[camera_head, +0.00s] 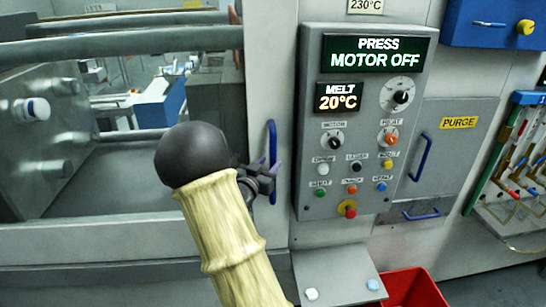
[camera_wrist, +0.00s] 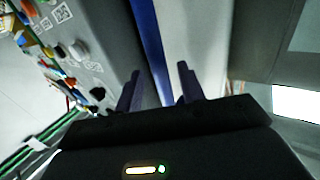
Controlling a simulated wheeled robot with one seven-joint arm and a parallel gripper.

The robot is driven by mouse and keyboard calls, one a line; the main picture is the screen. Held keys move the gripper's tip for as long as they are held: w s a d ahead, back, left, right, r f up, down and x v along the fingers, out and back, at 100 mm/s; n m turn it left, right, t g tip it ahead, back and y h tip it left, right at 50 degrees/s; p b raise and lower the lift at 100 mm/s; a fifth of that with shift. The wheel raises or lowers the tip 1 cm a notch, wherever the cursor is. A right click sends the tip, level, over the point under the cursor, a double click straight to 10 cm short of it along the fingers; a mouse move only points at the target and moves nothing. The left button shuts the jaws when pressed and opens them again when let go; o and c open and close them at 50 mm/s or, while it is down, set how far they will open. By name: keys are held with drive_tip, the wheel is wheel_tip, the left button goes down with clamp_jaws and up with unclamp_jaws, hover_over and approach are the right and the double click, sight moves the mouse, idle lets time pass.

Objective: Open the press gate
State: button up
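The press gate (camera_head: 262,235) is the pale panel framing a large window at the left in the head view. Its upright blue handle (camera_head: 273,150) is at the gate's right side, just left of the control panel. My gripper (camera_head: 268,172) is at the handle, partly hidden behind my own arm. In the wrist view, the blue handle (camera_wrist: 150,40) runs down between the two dark fingers of my gripper (camera_wrist: 159,85). The fingers are spread, with a gap showing on each side of the handle. The handle's lower end is hidden by the gripper body.
The control panel (camera_head: 311,188), with knobs and buttons, is close to the right of the handle; its display reads MOTOR OFF. A purge cover (camera_head: 468,150) with a blue handle is further right. A red bin (camera_head: 415,287) stands below, beside a small grey shelf (camera_head: 340,278).

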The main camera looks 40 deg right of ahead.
sight(271, 162)
drive_tip(key=shift+p+x, duration=0.35)
drive_tip(key=shift+x, duration=1.4)
drive_tip(key=shift+c, duration=0.5)
clamp_jaws()
